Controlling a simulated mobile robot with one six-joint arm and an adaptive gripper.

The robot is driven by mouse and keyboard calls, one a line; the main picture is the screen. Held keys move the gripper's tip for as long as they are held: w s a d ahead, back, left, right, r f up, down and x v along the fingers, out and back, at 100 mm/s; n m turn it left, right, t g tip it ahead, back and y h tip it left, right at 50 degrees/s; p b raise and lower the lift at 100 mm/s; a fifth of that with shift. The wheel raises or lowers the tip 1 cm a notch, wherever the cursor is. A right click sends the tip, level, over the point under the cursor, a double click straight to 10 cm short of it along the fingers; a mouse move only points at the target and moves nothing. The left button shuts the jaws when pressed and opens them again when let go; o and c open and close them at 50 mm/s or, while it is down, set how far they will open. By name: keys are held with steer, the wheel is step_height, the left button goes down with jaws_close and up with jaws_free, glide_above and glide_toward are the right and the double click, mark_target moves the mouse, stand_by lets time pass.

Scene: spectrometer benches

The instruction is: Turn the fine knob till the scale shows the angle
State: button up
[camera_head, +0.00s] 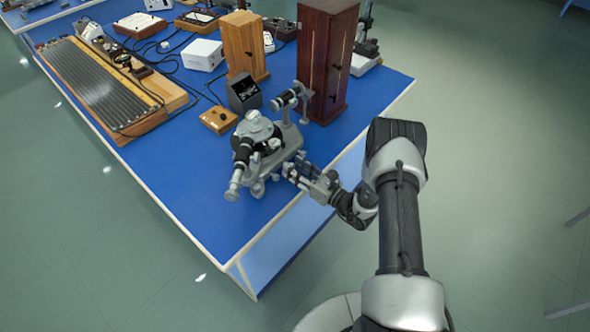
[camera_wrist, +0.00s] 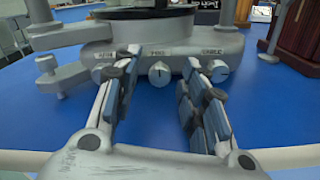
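The grey spectrometer (camera_head: 274,150) stands on the blue bench near its front edge. In the wrist view its base (camera_wrist: 148,47) spans the picture, with small labels that are hard to read. One round knob (camera_wrist: 159,74) with a white mark shows in the gap between my fingers. A second knob (camera_wrist: 217,70) shows just beyond the right fingertip; another may be partly hidden behind the left finger. I cannot tell from the labels which is the fine knob. My gripper (camera_wrist: 162,62) is open, with no visible contact with the middle knob. No scale reading is legible.
A dark wooden cabinet (camera_head: 326,60) and a lighter one (camera_head: 243,46) stand behind the spectrometer. A black display box (camera_head: 243,93) and a small wooden box (camera_head: 218,120) are beside it. The blue bench (camera_head: 205,190) is bare to the front left.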

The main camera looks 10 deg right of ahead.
steer(key=shift+w+a, duration=0.15)
steer(key=shift+w, duration=0.1)
steer(key=shift+c, duration=0.4)
jaws_close()
